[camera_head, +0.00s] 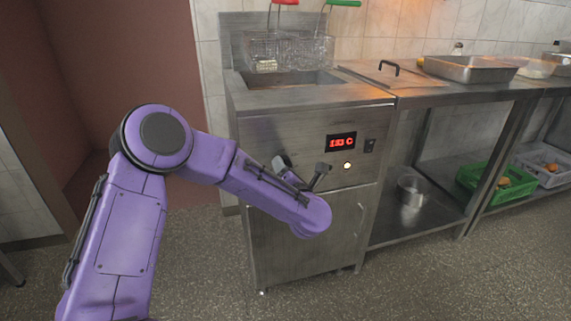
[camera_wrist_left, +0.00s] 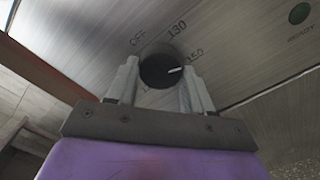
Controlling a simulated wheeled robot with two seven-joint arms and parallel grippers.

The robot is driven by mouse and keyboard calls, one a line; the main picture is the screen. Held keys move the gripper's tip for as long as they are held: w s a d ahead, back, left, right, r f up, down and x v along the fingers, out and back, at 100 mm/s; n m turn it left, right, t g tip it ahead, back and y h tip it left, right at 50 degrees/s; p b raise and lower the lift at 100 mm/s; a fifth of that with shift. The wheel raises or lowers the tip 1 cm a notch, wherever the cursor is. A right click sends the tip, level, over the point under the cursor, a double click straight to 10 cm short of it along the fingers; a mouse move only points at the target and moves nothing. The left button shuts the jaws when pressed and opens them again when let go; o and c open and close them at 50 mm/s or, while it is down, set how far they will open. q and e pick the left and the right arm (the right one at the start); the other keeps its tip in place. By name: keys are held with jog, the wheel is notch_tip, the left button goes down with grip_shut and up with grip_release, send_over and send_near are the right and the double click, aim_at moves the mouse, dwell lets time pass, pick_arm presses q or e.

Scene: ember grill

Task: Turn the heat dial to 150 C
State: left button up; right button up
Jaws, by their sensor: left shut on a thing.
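The heat dial (camera_wrist_left: 158,66) is a round dark knob on the brushed-metal fryer front. Its short white mark points to the right side in the left wrist view, roughly toward the 150 label. The labels OFF, 130 and 150 are printed around it; others are hidden. My left gripper (camera_wrist_left: 160,78) is shut on the dial, one finger on each side. In the head view my left gripper (camera_head: 322,170) is at the front panel of the fryer (camera_head: 285,135) and hides the dial. The red display (camera_head: 341,142) shows a blurred number followed by C. My right gripper is out of view.
Wire baskets (camera_head: 290,50) stand over the fryer well. A steel counter with a tray (camera_head: 470,69) and a green crate (camera_head: 483,184) below adjoins on the right.

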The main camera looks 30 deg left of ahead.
pick_arm(q)
jog(key=shift+m+p, duration=0.6)
jog(key=shift+m, duration=0.4)
jog(key=o, duration=1)
jog(key=v, duration=1)
jog(key=shift+s+d+p, duration=0.15)
jog(key=shift+s+p, duration=0.1)
jog(key=shift+p, duration=0.1)
